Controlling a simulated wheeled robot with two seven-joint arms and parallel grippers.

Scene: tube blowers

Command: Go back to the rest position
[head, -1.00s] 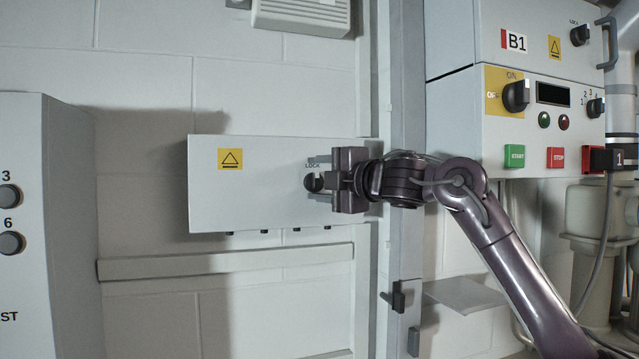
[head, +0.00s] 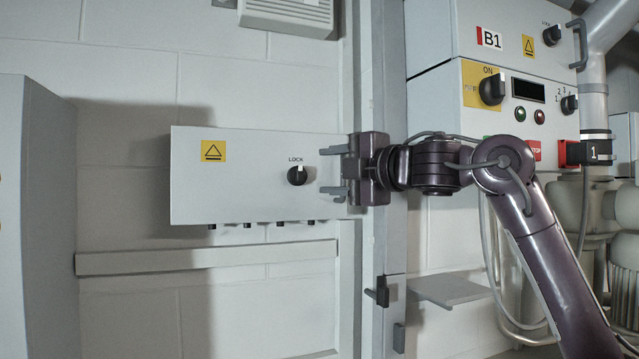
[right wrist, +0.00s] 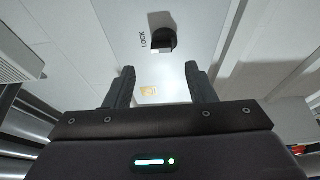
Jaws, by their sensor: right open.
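My right gripper (head: 328,171) is open and empty, to the right of the black LOCK knob (head: 297,176) on a light grey wall box (head: 240,195) and apart from the knob. In the right wrist view the two fingers (right wrist: 158,86) stand apart with nothing between them, and the LOCK knob (right wrist: 163,41) lies beyond the fingertips. The knob's white mark points up in the head view. My left gripper is not in view.
A grey post (head: 390,250) stands behind my right arm. The control cabinet marked B1 (head: 440,40), with an ON knob (head: 492,89), is at the right. A small shelf (head: 450,289) sits below. Another grey cabinet (head: 45,230) is at the left.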

